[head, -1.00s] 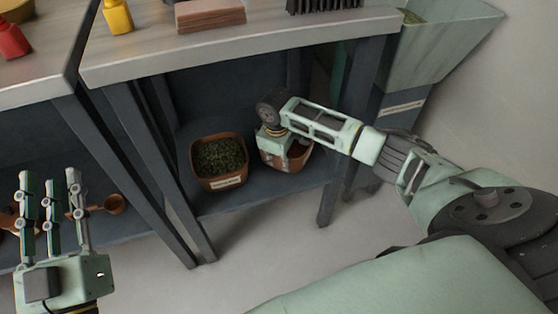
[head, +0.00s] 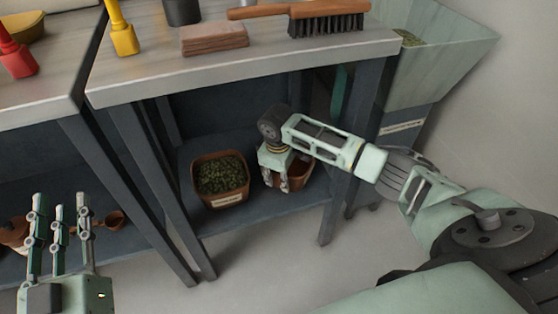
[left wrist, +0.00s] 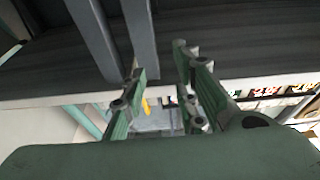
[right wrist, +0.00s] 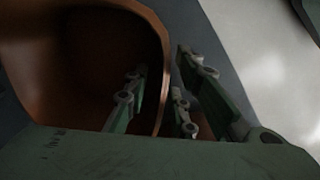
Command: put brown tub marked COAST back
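A brown tub (head: 299,174) stands on the lower shelf under the bench, partly hidden by my right gripper (head: 275,180). In the right wrist view this tub (right wrist: 75,70) looks empty inside. One finger of my right gripper (right wrist: 158,98) is inside its rim and the others are outside, with gaps beside the wall, so it looks open around the wall. No COAST marking is readable. A second brown tub (head: 220,178), full of dark green bits, stands to the left with an unreadable pale label. My left gripper (head: 58,225) is open and empty; its fingers (left wrist: 155,100) are apart.
The lower shelf (head: 245,211) lies between dark bench legs (head: 337,195). A green hopper (head: 440,65) stands at the right.

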